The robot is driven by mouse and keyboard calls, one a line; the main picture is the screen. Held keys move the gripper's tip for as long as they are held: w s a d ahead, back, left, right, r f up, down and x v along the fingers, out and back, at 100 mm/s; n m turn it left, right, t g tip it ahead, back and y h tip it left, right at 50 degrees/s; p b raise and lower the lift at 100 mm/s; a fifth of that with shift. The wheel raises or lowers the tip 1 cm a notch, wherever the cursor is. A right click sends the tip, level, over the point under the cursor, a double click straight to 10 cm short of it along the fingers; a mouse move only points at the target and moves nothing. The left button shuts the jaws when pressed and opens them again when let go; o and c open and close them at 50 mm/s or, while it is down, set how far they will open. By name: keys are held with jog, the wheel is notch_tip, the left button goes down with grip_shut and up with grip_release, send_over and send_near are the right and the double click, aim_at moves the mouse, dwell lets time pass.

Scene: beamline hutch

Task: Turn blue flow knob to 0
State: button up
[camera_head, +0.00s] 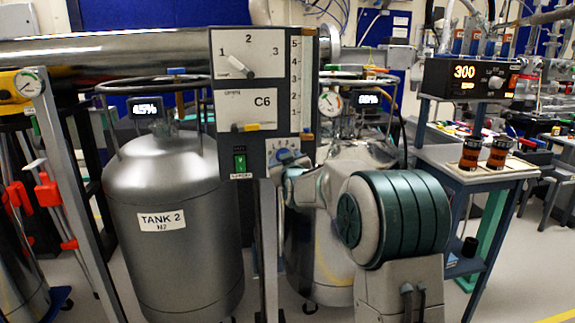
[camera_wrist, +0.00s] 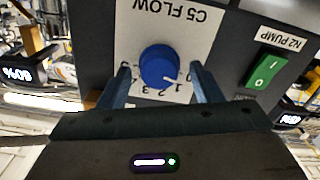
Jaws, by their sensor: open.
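The blue flow knob (camera_wrist: 158,66) sits on a white plate lettered "C5 FLOW" (camera_wrist: 150,25) in the wrist view. A short white mark shows at the knob's lower right, and small digits run along its lower side. I cannot tell exactly which digit the mark meets. My gripper (camera_wrist: 160,80) is open, with one blue-grey finger on each side of the knob. Gaps show between the knob and both fingers. In the head view the knob (camera_head: 284,154) is small, at the panel's lower right, with my gripper (camera_head: 291,167) right in front of it.
The dark panel (camera_head: 220,160) also bears a green N2 pump switch (camera_wrist: 264,70), a yellow C6 lever (camera_head: 246,127) and a 1-2-3 selector (camera_head: 238,68). A grey tank (camera_head: 180,260) stands left of its post. A table (camera_head: 500,172) with a "300" display (camera_head: 464,72) stands right.

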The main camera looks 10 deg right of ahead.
jog(key=s, duration=1.3)
jog(key=shift+s, duration=0.35)
